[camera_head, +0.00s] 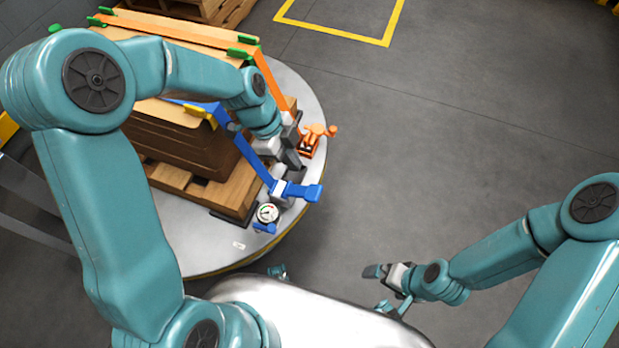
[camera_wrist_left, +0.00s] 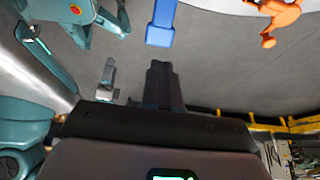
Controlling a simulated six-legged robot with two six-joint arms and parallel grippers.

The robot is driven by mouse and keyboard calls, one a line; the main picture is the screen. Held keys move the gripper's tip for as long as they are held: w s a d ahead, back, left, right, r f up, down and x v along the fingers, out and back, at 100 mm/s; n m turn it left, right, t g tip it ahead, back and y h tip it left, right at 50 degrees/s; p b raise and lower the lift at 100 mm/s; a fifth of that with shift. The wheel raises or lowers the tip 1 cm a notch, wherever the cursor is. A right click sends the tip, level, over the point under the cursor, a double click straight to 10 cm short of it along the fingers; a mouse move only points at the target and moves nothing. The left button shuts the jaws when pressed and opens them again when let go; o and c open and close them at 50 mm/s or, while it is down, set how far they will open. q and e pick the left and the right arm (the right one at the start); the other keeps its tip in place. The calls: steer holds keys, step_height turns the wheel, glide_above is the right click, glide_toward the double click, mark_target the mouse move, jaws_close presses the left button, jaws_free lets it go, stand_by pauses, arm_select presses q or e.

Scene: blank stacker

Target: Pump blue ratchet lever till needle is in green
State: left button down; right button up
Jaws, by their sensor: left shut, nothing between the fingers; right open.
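The blue ratchet lever (camera_head: 306,192) sticks out to the right from the ratchet at the near corner of the strapped stack. A round white gauge (camera_head: 267,212) sits just below it; its needle is too small to read against the coloured marks. My left gripper (camera_head: 292,160) is just above the lever in the head view, shut and empty. In the left wrist view its closed dark fingers (camera_wrist_left: 162,85) point toward the blue lever's end (camera_wrist_left: 160,28), with a gap visible between. My right gripper (camera_head: 384,273) is open and empty, away from the stack at lower right.
A blue strap (camera_head: 250,155) runs over the stack to the ratchet. An orange ratchet (camera_head: 311,140) sits close to my left gripper, and also shows in the left wrist view (camera_wrist_left: 281,18). The stack stands on a round grey platform (camera_head: 190,240). Floor to the right is clear.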

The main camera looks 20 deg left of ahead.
mark_target(314, 192)
stand_by(0.3)
arm_select(q)
steer(key=shift+s+f, duration=0.1)
steer(key=b+x, duration=0.2)
steer(key=x, duration=0.7)
steer(key=shift+d+f, duration=0.15)
steer(key=shift+f, duration=0.25)
